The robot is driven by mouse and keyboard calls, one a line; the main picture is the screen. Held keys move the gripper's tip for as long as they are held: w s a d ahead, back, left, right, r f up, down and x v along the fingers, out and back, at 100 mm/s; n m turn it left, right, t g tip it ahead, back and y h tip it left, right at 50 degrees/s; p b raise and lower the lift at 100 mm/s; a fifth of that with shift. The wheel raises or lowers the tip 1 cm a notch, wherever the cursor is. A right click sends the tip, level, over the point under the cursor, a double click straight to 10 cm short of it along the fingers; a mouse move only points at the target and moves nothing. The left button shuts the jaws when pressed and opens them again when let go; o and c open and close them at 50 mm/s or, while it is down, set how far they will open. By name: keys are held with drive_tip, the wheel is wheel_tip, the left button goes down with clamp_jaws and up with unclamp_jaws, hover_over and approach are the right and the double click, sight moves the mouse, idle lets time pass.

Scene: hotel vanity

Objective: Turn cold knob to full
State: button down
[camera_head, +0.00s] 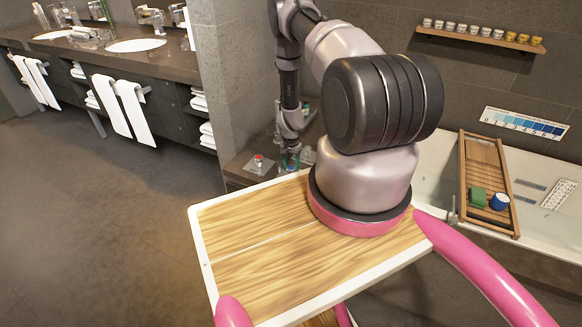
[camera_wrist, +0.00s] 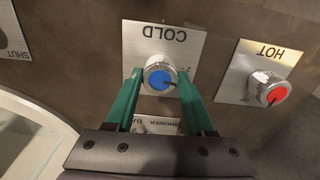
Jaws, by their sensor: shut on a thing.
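The cold knob (camera_wrist: 158,77) is a round chrome knob with a blue cap and a dark pointer line, set on a metal plate (camera_wrist: 188,48) marked COLD, which reads upside down in the wrist view. My gripper (camera_wrist: 159,84) has its two green fingers on either side of the knob, closed on it. The pointer line slants toward the lower right of the cap. In the head view my gripper (camera_head: 289,158) reaches down to the ledge beyond the wooden board, and the cold knob is too small and covered to make out clearly.
The hot knob (camera_wrist: 268,89), with a red cap, is right of the cold one in the wrist view. A plate marked SHUT (camera_wrist: 12,35) is at left. A bathtub (camera_head: 530,165) carries a wooden caddy (camera_head: 463,180). Open floor (camera_head: 90,220) lies left.

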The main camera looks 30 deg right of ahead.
sight(291, 168)
drive_tip(key=shift+n, duration=0.9)
drive_tip(key=shift+c, duration=1.3)
unclamp_jaws()
drive_tip(key=shift+r, duration=0.1)
wheel_tip(291, 168, up, 11)
drive_tip(key=shift+f, duration=0.2)
